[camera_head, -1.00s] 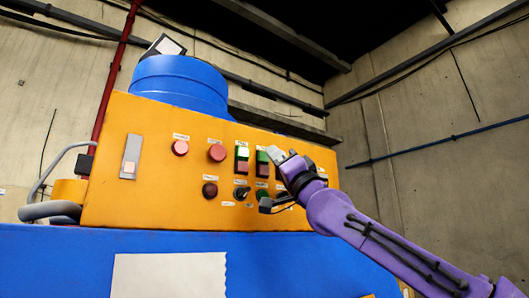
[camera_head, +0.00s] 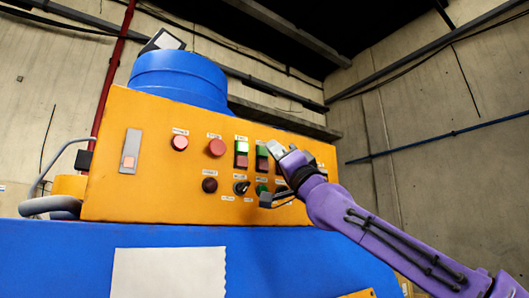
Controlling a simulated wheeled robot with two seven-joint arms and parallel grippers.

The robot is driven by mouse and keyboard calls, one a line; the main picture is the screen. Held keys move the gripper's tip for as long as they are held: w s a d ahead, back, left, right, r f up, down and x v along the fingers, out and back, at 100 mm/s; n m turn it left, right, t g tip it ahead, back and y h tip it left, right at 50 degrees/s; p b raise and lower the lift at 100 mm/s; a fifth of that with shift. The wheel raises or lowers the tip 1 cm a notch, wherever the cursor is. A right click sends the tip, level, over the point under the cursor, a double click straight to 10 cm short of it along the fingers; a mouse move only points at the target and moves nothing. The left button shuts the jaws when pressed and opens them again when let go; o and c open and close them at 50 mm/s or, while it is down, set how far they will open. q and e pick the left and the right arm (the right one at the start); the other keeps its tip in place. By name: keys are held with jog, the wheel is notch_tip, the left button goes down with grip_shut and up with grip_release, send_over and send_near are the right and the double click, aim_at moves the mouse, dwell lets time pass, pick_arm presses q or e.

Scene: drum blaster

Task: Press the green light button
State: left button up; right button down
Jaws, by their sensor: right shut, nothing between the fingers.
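The orange control panel (camera_head: 150,195) carries two switches with a green upper half and a red lower half. The left one (camera_head: 241,153) is in plain view; the right one (camera_head: 262,156) is close beside my gripper. A small round green button (camera_head: 261,189) sits below the right switch, partly hidden. My right gripper (camera_head: 275,150) is shut and empty, in front of the panel's right part. Its tip appears just right of the right switch; I cannot tell if it touches the panel. It hides further controls behind it. My left gripper is out of view.
Red buttons (camera_head: 217,147) and a dark red knob (camera_head: 209,185) sit left of the switches. A black selector (camera_head: 241,188) is below them. A blue drum (camera_head: 178,82) rises behind the panel. A blue surface (camera_head: 60,260) bearing a white sheet (camera_head: 170,272) lies in front.

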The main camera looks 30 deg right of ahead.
dwell(0.8)
jog(key=shift+w+p, duration=0.45)
jog(key=shift+w+p, duration=0.4)
jog(key=shift+p, duration=0.1)
dwell(0.6)
jog(key=shift+s, duration=0.1)
jog(key=shift+s+b, duration=0.65)
jog(key=shift+s, duration=0.05)
